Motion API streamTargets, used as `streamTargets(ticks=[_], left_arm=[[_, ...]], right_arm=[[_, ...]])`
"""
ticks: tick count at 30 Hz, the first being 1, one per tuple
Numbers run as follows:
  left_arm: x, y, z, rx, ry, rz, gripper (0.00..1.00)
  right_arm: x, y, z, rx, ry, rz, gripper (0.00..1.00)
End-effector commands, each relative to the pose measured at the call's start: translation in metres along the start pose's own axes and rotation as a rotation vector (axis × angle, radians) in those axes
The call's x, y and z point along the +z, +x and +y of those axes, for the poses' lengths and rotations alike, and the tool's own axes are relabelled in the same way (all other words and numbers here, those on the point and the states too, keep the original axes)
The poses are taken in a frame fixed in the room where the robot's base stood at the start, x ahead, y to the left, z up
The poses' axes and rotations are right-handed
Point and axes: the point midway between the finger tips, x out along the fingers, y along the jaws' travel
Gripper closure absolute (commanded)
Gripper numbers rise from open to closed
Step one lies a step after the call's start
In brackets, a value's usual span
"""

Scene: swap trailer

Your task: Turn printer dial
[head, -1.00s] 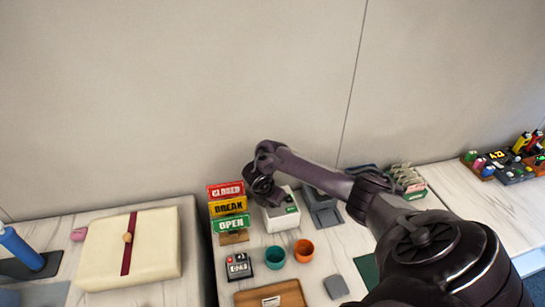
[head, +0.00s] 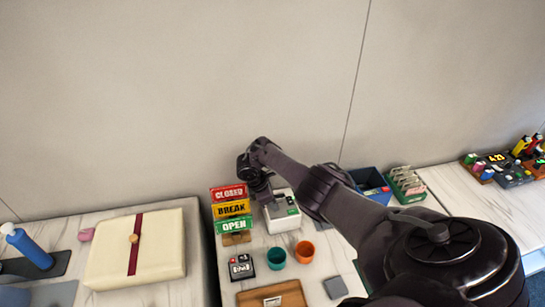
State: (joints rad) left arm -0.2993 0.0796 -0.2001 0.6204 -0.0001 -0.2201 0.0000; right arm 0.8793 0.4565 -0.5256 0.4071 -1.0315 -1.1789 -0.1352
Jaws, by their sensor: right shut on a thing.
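The small white printer (head: 285,222) with a green label stands at the back of the middle counter, just right of the stacked signs. My right gripper (head: 266,199) reaches down over the printer's left top side, with its wrist above and behind it. Its jaws are shut on what appears to be the printer's dial, which the fingers hide. My left gripper is not in view.
The CLOSED, BREAK and OPEN signs (head: 231,209) stand close left of my right gripper. A teal cup (head: 276,258) and an orange cup (head: 305,251) stand in front of the printer. A blue bin (head: 371,184) is to the right, behind my forearm.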

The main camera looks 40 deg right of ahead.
Motion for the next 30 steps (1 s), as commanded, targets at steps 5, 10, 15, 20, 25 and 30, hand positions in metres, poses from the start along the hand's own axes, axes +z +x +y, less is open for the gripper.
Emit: streamTargets(ticks=[5,10,15,20,25,30], left_arm=[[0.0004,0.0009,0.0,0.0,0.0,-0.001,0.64],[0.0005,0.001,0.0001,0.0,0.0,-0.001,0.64],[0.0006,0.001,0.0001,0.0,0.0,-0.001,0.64],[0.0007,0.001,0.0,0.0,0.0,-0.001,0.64],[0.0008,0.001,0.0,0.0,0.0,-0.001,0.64],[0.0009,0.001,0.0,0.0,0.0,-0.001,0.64]], right_arm=[[0.0005,-0.0006,0.0012,-0.015,0.042,0.0,1.0],[0.001,-0.0005,0.0012,-0.021,0.055,-0.001,1.0],[0.0012,-0.0005,0.0013,-0.021,0.056,-0.001,1.0],[0.0012,-0.0006,0.0014,-0.02,0.055,-0.001,1.0],[0.0009,-0.0005,0.0013,-0.02,0.054,-0.001,0.58],[0.0005,-0.0002,0.001,-0.021,0.054,0.0,0.58]])
